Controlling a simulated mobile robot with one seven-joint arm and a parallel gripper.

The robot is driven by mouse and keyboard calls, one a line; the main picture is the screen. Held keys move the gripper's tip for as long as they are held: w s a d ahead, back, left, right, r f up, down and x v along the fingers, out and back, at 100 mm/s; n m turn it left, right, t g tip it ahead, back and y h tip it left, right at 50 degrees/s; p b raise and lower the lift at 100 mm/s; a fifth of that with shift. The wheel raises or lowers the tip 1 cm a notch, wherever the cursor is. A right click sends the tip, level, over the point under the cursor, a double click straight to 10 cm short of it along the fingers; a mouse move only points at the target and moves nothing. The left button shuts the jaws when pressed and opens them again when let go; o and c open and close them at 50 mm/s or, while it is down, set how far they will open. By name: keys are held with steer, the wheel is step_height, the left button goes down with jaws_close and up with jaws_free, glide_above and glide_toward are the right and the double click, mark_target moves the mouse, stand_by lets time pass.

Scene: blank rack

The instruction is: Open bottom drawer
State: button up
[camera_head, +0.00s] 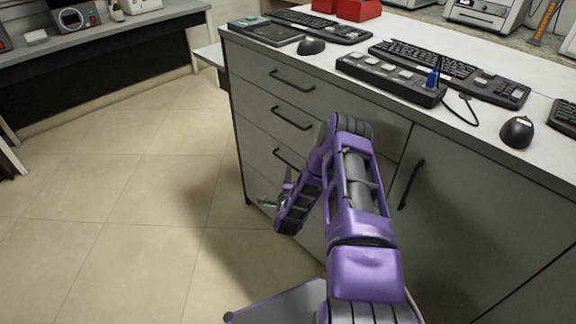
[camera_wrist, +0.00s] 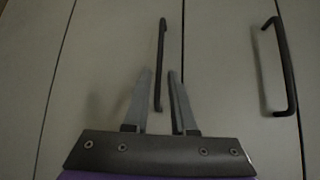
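A light grey cabinet (camera_head: 262,125) has a stack of drawers with dark bar handles on its left side. The upper handle (camera_head: 291,80), the one below it (camera_head: 290,117) and a partly covered third handle (camera_head: 288,157) show in the head view. My gripper (camera_head: 266,202) is low at the drawer front, partly hidden by my purple arm. In the wrist view, its two fingers (camera_wrist: 159,76) are open, with one dark handle (camera_wrist: 161,50) between them in the picture. Contact is not clear. This appears to be the bottom drawer's handle. Another handle (camera_wrist: 283,65) is to the right. The drawers look shut.
A cabinet door with a vertical handle (camera_head: 411,184) is right of the drawers. The countertop (camera_head: 470,121) holds keyboards, a power strip (camera_head: 391,79) and mice. The tiled floor (camera_head: 140,200) left of the cabinet is clear. Another bench (camera_head: 110,35) stands at the back left.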

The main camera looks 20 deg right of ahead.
mark_target(288, 164)
steer(key=b+x, duration=0.1)
steer(key=x, duration=0.6)
steer(key=shift+w+d, duration=0.1)
jaws_close()
stand_by(1.2)
